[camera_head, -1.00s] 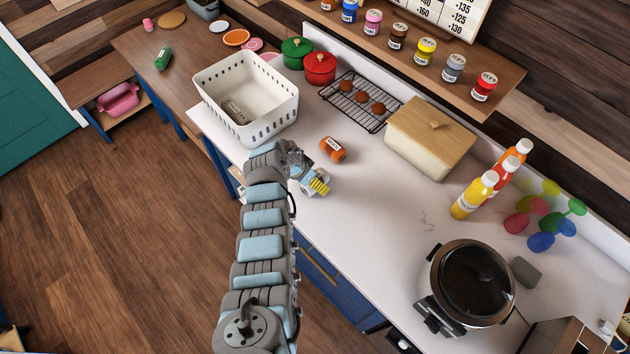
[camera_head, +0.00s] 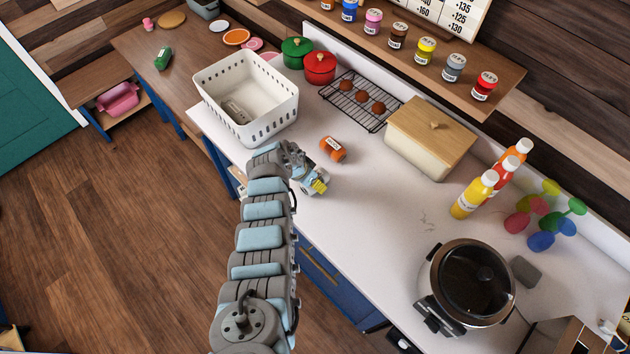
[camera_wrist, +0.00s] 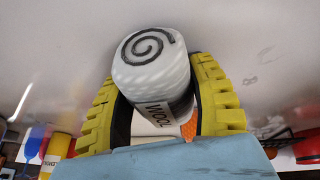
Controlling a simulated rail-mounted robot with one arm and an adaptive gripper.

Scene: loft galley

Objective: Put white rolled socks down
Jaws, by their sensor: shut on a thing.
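The white rolled socks (camera_wrist: 155,65) show in the wrist view as a white roll with a dark spiral on its end and a "WOOL" label. My gripper (camera_wrist: 158,100) has its yellow ridged fingers on both sides of the roll, shut on it. In the head view my gripper (camera_head: 318,187) is over the front edge area of the white counter (camera_head: 375,215), just right of the white basket. The socks are mostly hidden there by the gripper. I cannot tell whether the roll touches the counter.
A white perforated basket (camera_head: 262,132) holding a grey item stands up-left of my gripper. A cream bread box (camera_head: 420,150), sauce bottles (camera_head: 472,195) and a round cooker (camera_head: 470,285) stand to the right. The counter between is clear.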

